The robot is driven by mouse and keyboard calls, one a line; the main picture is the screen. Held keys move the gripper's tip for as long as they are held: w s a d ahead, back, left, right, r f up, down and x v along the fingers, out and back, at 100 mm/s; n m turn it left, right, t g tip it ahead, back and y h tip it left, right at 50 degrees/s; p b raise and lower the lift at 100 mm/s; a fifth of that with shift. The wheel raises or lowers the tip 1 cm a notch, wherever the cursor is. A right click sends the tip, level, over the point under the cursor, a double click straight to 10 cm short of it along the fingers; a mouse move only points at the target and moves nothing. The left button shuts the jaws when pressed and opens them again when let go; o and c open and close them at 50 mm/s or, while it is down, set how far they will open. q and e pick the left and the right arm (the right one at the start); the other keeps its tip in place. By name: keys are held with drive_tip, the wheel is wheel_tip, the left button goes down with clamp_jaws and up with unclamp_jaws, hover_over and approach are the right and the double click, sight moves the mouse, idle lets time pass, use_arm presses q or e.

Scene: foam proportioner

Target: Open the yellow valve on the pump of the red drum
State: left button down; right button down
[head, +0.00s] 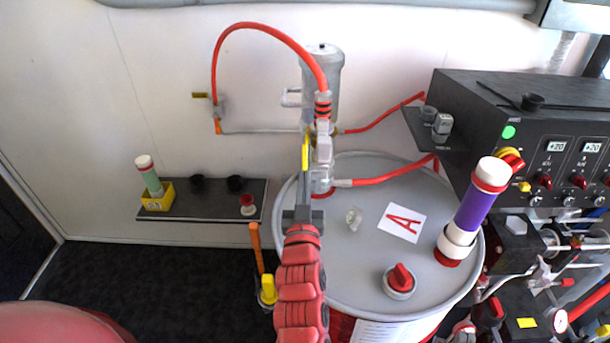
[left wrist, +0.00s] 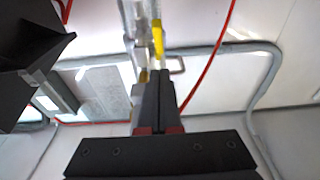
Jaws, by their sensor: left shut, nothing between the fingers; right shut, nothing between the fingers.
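The red drum has a grey lid (head: 345,265) with a label "A". Its grey pump (head: 322,75) stands upright at the back of the lid, with red hoses attached. The yellow valve handle (head: 305,153) stands about upright along the left side of the pump's fitting. My left gripper (head: 303,190) is shut and empty, just below the handle in the picture. In the left wrist view, the yellow handle (left wrist: 158,38) appears just beyond the closed fingertips (left wrist: 158,74); I cannot tell whether they touch. My right gripper is not in view.
A purple-and-white cylinder (head: 473,210) and a red-knobbed cap (head: 400,281) are on the lid. A black control panel (head: 490,125) and pipework stand at the right. A wall shelf (head: 215,208) holds a yellow box with a tube.

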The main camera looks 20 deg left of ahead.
sight(304, 166)
use_arm(q)
drive_tip(key=w, duration=0.1)
drive_tip(key=w+f+p, duration=0.1)
drive_tip(key=w+a, duration=0.1)
drive_tip(key=w, duration=0.1)
drive_tip(key=shift+a+f, duration=0.1)
drive_tip(key=shift+f, duration=0.05)
drive_tip(key=shift+w+a+f, duration=0.15)
drive_tip(key=shift+w+f, duration=0.1)
drive_tip(key=shift+f, duration=0.05)
drive_tip(key=shift+f+b, duration=0.35)
drive_tip(key=shift+b, duration=0.15)
drive_tip(key=shift+w+f+t+b, duration=0.25)
drive_tip(key=shift+t+b, duration=0.35)
drive_tip(key=shift+b, duration=0.45)
drive_tip(key=shift+w+a+f+b, duration=0.25)
drive_tip(key=shift+w+f+b, duration=0.5)
drive_tip(key=shift+b, duration=1.2)
drive_tip(key=shift+w+a+f+b, duration=0.25)
drive_tip(key=shift+w+f+b, duration=0.45)
drive_tip(key=shift+b, duration=1.2)
drive_tip(key=shift+w+r, duration=0.15)
drive_tip(key=shift+r, duration=0.2)
